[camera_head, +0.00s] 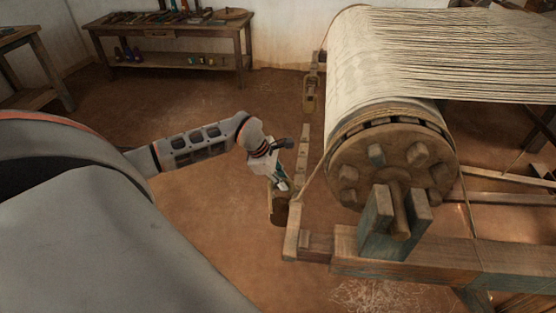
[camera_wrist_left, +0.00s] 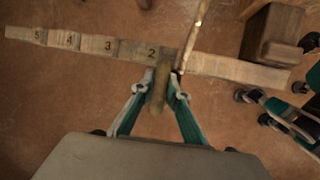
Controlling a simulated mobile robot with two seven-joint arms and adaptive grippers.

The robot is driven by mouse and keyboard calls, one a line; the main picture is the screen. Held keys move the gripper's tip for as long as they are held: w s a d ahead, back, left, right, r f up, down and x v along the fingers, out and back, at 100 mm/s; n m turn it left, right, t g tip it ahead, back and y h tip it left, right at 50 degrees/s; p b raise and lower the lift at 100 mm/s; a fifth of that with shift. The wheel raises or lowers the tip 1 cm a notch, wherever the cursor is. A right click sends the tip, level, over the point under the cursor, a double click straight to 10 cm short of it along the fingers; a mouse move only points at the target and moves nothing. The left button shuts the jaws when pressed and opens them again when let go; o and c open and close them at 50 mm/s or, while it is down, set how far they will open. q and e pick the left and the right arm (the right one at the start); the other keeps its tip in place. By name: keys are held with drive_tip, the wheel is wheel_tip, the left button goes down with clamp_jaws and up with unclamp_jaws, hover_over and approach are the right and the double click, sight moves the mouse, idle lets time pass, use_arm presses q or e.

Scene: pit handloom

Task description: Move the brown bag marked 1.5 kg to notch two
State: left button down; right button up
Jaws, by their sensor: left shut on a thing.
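A brown bag (camera_head: 279,211) hangs below my left gripper (camera_head: 283,186) in the head view, beside the wooden beam; its weight mark cannot be read. In the left wrist view, the left gripper (camera_wrist_left: 157,92) is shut on the bag's narrow brown top (camera_wrist_left: 157,88). That top overlaps the near edge of the numbered beam (camera_wrist_left: 110,46), just right of the figure 2. Whether it rests on the beam cannot be told. The figures 5, 4, 3 and 2 run from left to right. Teal and black fingers, seemingly my right gripper (camera_wrist_left: 283,112), show at the right edge, partly cut off.
A cord (camera_wrist_left: 195,37) crosses the beam just right of the bag's top. A wooden block (camera_wrist_left: 271,35) stands near the beam's right end. The large loom roller (camera_head: 385,155) is close on the right. Another hanging weight (camera_head: 310,95) is farther back. Floor left of the beam is clear.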

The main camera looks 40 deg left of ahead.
use_arm(q)
drive_tip(key=shift+w+d+r, duration=0.1)
drive_tip(key=shift+w+d, duration=0.45)
drive_tip(key=shift+d, duration=0.2)
drive_tip(key=shift+w+d+r, duration=0.1)
drive_tip(key=shift+w+d, duration=0.4)
drive_tip(key=shift+d, duration=0.3)
drive_tip(key=shift+w+d, duration=0.55)
drive_tip(key=shift+d, duration=0.2)
drive_tip(key=shift+f+b, duration=0.5)
drive_tip(key=shift+f, duration=0.4)
use_arm(e)
drive_tip(key=shift+w+d+f, duration=0.15)
drive_tip(key=shift+w+d, duration=0.05)
drive_tip(key=shift+w, duration=0.05)
drive_tip(key=shift+s+f, duration=0.1)
drive_tip(key=shift+f, duration=0.1)
use_arm(q)
drive_tip(key=shift+f, duration=0.25)
use_arm(e)
drive_tip(key=shift+s+f, duration=0.2)
drive_tip(key=shift+s, duration=0.05)
